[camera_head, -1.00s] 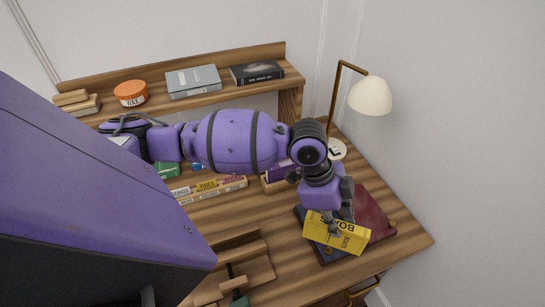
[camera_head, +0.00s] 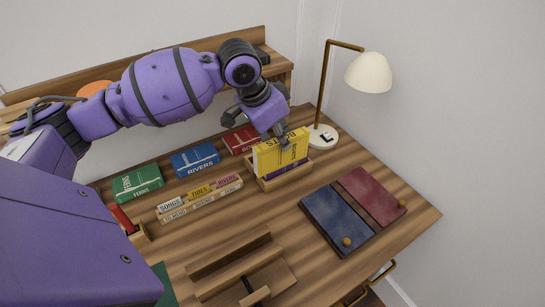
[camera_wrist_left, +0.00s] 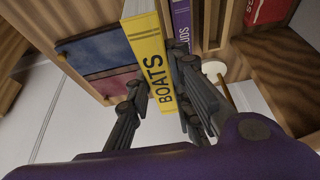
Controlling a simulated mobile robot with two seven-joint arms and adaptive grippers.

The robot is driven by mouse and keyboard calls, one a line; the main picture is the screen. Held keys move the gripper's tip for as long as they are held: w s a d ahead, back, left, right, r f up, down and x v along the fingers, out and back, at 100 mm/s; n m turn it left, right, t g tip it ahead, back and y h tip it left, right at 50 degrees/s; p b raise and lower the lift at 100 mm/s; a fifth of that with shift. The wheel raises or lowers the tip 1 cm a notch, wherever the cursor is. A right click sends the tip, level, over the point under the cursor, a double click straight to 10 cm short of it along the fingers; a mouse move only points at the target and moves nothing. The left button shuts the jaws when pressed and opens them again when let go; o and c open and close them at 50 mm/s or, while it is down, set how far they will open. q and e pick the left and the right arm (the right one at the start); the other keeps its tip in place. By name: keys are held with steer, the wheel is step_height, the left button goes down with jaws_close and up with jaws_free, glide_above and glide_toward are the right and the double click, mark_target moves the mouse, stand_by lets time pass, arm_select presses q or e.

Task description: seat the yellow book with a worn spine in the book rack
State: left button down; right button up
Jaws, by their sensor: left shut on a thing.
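The yellow book (camera_head: 280,154), with BOATS on its spine, is upright in my left gripper (camera_head: 281,138), which is shut on it from above. In the left wrist view the yellow book (camera_wrist_left: 152,55) is between the fingers of the gripper (camera_wrist_left: 160,88). The book is over the wooden book rack (camera_head: 270,186), beside a purple book (camera_head: 289,171) standing in the rack. Its lower edge is hidden, so I cannot tell whether it is inside a slot or just above. My right gripper is not in view.
A lamp (camera_head: 322,137) stands close behind the rack. Red (camera_head: 241,139), blue (camera_head: 195,160) and green (camera_head: 137,182) books lie left of it.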

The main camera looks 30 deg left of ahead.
arm_select(q)
steer(key=w+a+f+b, duration=0.1)
steer(key=w+a+f, duration=0.8)
steer(key=w+f, duration=0.2)
steer(key=shift+f, duration=0.7)
steer(key=shift+d, duration=0.1)
steer(key=shift+f, duration=0.15)
steer(key=c, duration=1.6)
jaws_free()
steer(key=shift+o, duration=0.2)
